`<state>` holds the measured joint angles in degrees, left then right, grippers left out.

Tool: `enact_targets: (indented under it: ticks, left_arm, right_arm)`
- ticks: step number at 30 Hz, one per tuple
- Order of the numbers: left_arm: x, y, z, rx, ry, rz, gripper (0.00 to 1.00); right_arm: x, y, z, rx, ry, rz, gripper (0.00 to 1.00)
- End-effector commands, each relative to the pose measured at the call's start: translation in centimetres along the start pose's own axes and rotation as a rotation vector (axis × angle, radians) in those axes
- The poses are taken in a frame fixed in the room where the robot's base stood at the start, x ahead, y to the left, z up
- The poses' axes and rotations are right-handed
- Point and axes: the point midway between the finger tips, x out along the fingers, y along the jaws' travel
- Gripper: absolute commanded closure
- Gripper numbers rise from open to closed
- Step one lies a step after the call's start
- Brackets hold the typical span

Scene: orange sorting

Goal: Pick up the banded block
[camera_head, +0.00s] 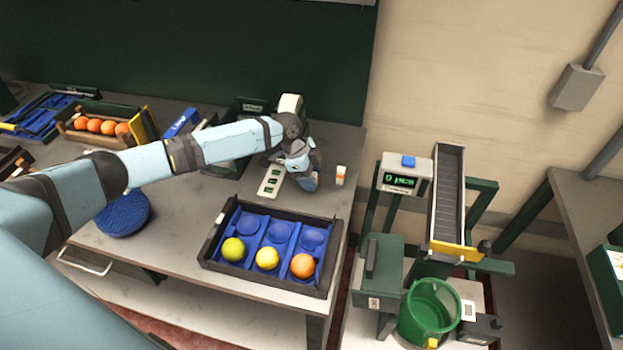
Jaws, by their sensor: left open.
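The banded block (341,176) is a small upright white block with an orange band. It stands on the grey table near the right edge, behind the fruit tray. My left gripper (309,181) is just to the left of the block, pointing down near the table. It is open, and a gap shows between it and the block. Its fingers are small and partly hidden by the wrist. My right gripper is not in view.
A dark tray (209,248) with blue cups holds a green, a yellow and an orange fruit in front. A white panel (271,182) lies left of the gripper. A dark crate (222,168) stands behind my arm. A scale and chute (447,195) stand right, across a gap.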

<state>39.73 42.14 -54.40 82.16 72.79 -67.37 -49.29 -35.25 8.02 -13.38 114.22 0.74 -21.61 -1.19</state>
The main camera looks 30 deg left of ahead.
Motion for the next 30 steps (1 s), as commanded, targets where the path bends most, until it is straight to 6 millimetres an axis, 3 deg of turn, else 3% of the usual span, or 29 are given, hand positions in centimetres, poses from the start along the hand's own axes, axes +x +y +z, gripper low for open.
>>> enact_targets:
  ticks: [7, 14, 24, 30]
  left_arm:
    - [0.2, 0.0, 0.1, -0.001, -0.001, 0.0, 0.45]
    - [0.2, 0.0, 0.1, -0.001, -0.001, 0.0, 0.98]
    - [0.0, 0.0, 0.0, 0.0, 0.0, -0.001, 0.99]
    - [-1.5, -0.1, -0.6, 0.0, 0.0, -0.002, 0.99]
  right_arm:
    - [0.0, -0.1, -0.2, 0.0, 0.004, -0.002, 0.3]
    - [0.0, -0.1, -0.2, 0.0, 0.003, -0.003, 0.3]
    - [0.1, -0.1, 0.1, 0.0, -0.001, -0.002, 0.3]
    - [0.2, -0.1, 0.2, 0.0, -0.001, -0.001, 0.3]
